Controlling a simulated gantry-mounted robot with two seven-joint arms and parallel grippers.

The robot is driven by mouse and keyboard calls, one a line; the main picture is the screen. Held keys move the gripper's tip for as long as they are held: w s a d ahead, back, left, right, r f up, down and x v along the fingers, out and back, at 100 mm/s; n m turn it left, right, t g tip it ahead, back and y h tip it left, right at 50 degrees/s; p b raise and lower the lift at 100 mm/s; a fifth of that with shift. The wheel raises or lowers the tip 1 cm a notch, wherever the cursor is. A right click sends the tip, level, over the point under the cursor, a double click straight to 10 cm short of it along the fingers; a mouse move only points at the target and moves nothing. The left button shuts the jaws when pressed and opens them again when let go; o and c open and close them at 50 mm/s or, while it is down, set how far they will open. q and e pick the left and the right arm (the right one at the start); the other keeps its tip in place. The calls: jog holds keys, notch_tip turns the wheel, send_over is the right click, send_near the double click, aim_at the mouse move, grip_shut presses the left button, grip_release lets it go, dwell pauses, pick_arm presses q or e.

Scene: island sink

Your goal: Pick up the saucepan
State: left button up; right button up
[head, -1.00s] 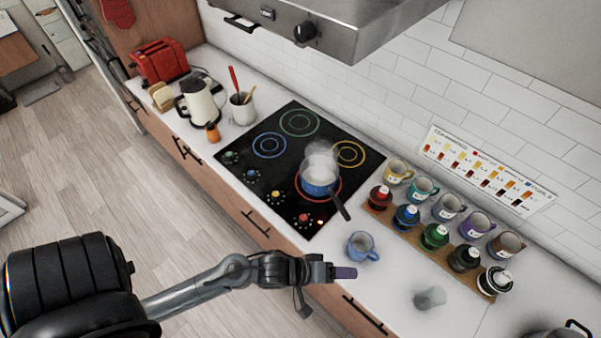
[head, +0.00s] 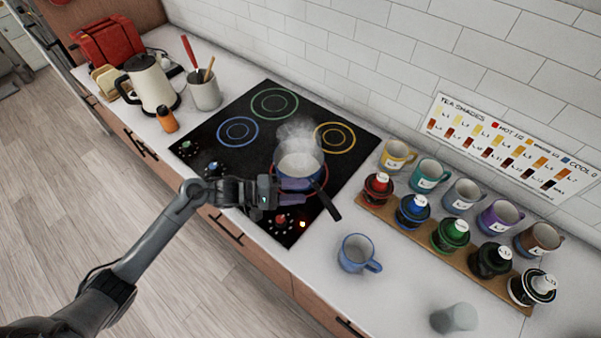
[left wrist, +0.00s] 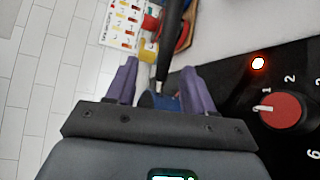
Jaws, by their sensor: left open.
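The blue saucepan (head: 300,164) sits steaming on the red-ringed burner of the black cooktop (head: 235,165). Its dark handle (head: 329,208) points toward the lower right. My left gripper (head: 295,184) is open at the saucepan's near side, its purple fingers overlapping the pan's wall in the head view. In the left wrist view, the fingers (left wrist: 160,82) stand on either side of the dark handle (left wrist: 168,45), with a bit of the blue pan (left wrist: 165,102) between them. I cannot tell whether they touch it. My right gripper is out of view.
A blue mug (head: 357,254) and a grey cup (head: 453,318) stand on the counter to the right. A rack (head: 380,205) of jars and mugs lies behind them. A red knob (left wrist: 285,109) is close beside the gripper. A kettle (head: 150,85) stands at left.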

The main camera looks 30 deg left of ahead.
aim_at(318, 190)
pick_arm(q)
jog(key=x, duration=0.3)
jog(key=shift+w+d, duration=0.15)
jog(key=shift+f+x, duration=0.2)
jog(key=shift+x, duration=1.15)
jog(key=shift+f+x, duration=0.2)
jog(key=shift+x, duration=1.1)
jog(key=shift+c, duration=0.3)
grip_shut()
jog(key=shift+r, duration=0.1)
